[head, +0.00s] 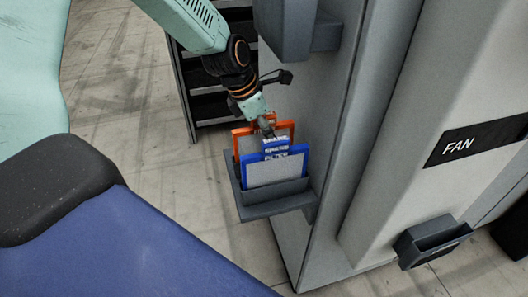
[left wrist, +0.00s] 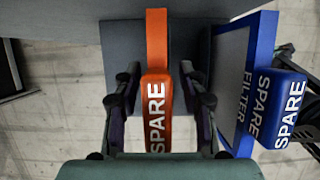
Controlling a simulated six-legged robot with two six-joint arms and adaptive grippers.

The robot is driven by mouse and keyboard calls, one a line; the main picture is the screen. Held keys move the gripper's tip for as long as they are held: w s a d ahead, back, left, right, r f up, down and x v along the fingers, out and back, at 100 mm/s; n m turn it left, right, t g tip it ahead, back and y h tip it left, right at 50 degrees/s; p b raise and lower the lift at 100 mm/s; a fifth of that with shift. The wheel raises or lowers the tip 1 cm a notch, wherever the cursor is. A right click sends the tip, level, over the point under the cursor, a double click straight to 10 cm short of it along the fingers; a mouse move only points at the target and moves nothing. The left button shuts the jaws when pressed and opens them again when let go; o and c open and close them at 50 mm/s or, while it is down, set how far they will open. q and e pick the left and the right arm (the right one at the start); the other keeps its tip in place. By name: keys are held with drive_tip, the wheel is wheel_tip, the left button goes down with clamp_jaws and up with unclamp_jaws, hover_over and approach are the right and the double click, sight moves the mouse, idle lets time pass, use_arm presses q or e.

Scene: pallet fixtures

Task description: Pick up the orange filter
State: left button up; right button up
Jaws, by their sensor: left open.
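The orange filter (head: 238,143) stands upright in a grey holder (head: 270,208), behind a blue filter (head: 276,172) that hides much of it. My left gripper (head: 267,127) is above the orange filter, at its top. In the left wrist view, the orange filter's handle (left wrist: 157,100), marked SPARE, lies between the two open fingers of the left gripper (left wrist: 159,72). A gap shows on both sides of the handle. The blue filter (left wrist: 245,85) is just right of the right finger. My right gripper is not in view.
The holder is fixed to a grey cabinet (head: 345,130). A grey box (head: 287,28) juts from the cabinet above it. A dark rack (head: 205,104) stands behind. A small empty holder (head: 432,240) is at the right, below a FAN label (head: 475,142). Concrete floor is clear left.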

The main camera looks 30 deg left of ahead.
use_arm(q)
drive_tip(key=shift+w+a+f, duration=0.1)
drive_tip(key=shift+w+f, duration=0.15)
drive_tip(key=shift+f, duration=0.1)
drive_tip(key=shift+s+r, duration=0.2)
drive_tip(key=shift+c, duration=0.8)
drive_tip(key=shift+w+f, duration=0.1)
drive_tip(key=shift+w, duration=0.05)
drive_tip(key=c, duration=0.6)
clamp_jaws()
